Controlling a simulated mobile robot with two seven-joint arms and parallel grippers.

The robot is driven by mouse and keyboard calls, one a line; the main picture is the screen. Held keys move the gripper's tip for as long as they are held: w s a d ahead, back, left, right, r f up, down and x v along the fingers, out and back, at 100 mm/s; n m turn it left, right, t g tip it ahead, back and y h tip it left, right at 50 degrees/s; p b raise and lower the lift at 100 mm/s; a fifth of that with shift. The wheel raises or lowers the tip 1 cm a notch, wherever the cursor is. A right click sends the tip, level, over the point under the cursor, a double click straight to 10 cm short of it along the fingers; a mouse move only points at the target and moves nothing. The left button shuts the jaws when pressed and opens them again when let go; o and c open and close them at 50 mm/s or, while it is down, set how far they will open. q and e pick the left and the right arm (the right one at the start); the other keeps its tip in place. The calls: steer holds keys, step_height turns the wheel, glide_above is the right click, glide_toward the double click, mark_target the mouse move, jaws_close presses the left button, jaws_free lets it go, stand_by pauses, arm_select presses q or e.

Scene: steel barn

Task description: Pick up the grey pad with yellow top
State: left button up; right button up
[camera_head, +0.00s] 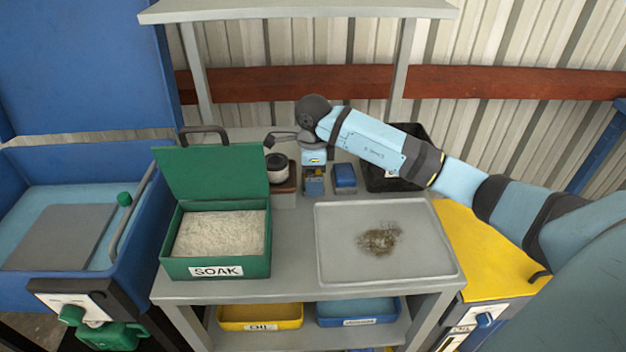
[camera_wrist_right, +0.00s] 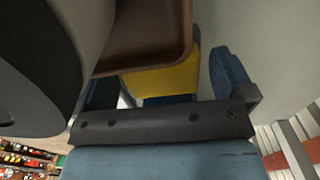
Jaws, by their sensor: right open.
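The pad's yellow top (camera_wrist_right: 170,76) shows between the two fingers of my right gripper (camera_wrist_right: 172,86) in the right wrist view; its grey body is not clear there. In the head view a small yellow patch of the pad (camera_head: 314,186) shows below my right gripper (camera_head: 314,180), on the table near its back. My right gripper is open, pointing down, with its fingers on either side of the pad. I cannot tell whether they touch it. My left gripper is not in view.
A brown tray (camera_head: 291,184) with a round pot (camera_head: 277,166) is close left. A black bin (camera_head: 377,182), a grey tray (camera_head: 334,268) and the green SOAK box (camera_head: 176,262) are around.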

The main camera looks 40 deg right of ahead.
steer(key=shift+c, duration=0.5)
steer(key=c, duration=0.6)
steer(key=shift+r, duration=0.1)
steer(key=shift+c, duration=0.2)
step_height(320, 180, up, 10)
steer(key=shift+f+p, duration=0.1)
steer(key=shift+p, duration=0.3)
steer(key=shift+o, duration=0.9)
steer(key=shift+c, duration=0.5)
